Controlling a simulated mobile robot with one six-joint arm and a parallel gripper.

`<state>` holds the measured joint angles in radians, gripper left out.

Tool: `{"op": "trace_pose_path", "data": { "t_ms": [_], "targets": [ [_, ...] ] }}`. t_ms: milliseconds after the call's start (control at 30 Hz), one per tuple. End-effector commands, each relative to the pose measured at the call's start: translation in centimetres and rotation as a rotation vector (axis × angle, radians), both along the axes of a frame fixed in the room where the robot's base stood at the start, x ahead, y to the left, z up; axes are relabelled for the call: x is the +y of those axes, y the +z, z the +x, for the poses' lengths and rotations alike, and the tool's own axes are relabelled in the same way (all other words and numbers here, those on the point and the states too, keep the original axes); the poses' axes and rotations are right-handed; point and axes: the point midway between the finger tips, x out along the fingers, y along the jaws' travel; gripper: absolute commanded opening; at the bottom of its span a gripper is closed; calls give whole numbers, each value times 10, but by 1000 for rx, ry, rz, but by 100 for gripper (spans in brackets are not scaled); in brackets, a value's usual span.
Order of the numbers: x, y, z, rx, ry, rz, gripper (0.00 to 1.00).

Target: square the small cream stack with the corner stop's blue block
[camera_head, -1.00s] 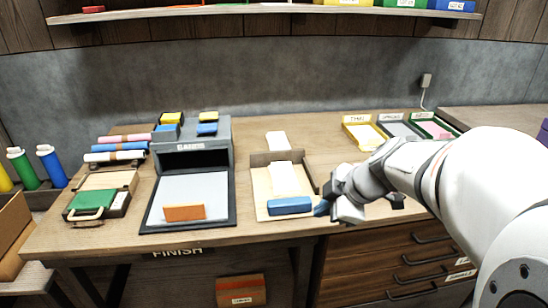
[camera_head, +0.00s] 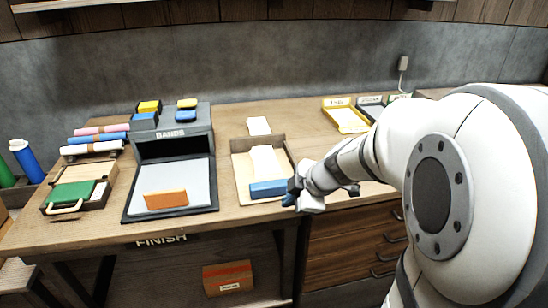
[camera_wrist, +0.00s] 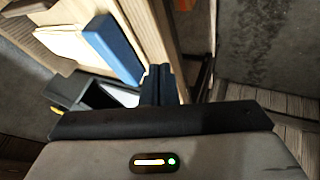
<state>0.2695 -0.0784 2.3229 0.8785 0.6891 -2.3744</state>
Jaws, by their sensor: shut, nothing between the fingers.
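The corner stop (camera_head: 240,148) is a shallow light-wood tray with raised walls at the back and right. The small cream stack (camera_head: 265,161) lies inside it, towards its back. The blue block (camera_head: 268,188) lies at the tray's front, in front of the stack; it also shows in the wrist view (camera_wrist: 112,48). My gripper (camera_head: 291,193) is just right of the blue block, near the bench's front edge. In the wrist view its dark fingers (camera_wrist: 158,85) are together and empty, close to the block's end. I cannot tell whether they touch it.
Another cream piece (camera_head: 258,126) lies behind the tray. The dark BANDS station (camera_head: 172,190) with an orange block (camera_head: 166,199) stands to the left. A yellow tray (camera_head: 346,119) and others stand at the back right. Bench room is clear between them.

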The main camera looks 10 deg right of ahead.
Motion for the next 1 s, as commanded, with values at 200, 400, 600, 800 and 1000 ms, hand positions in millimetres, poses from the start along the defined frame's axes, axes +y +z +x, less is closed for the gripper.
{"op": "trace_pose_path", "data": {
  "t_ms": [200,400,600,800,1000],
  "targets": [
    [13,-25,26,2,0,0,0],
    [12,-25,48,1,-1,0,0],
    [11,-25,55,0,-2,0,0],
    [11,-26,55,0,-2,0,0],
    [7,-28,59,-1,-11,1,0]
  ]
}}
